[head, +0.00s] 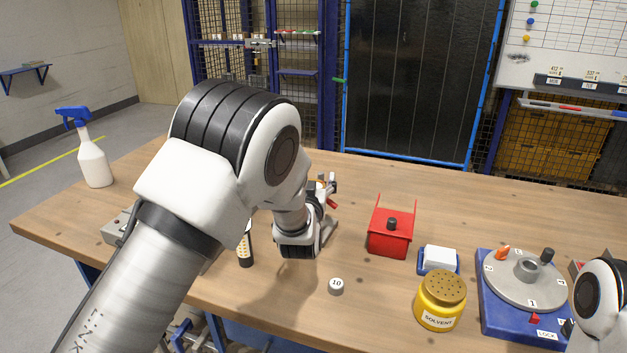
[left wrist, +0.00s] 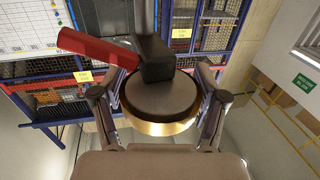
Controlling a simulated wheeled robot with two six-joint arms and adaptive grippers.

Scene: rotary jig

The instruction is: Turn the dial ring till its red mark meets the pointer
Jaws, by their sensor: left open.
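The rotary jig has a blue base (head: 494,318) at the right of the table in the head view. Its grey dial ring (head: 512,287) lies flat on top, with number labels and a black knob (head: 547,254). An orange-red mark (head: 502,253) is at the ring's far left; a red pointer (head: 534,319) is at the near side, so they are apart. My left gripper (head: 329,193) is open, well left of the jig, partly hidden by my arm. In the left wrist view, a dark round piece with a gold rim (left wrist: 160,105) shows between its fingers. My right gripper is out of view.
A spray bottle (head: 93,160) stands far left. My right arm borders the jig's right.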

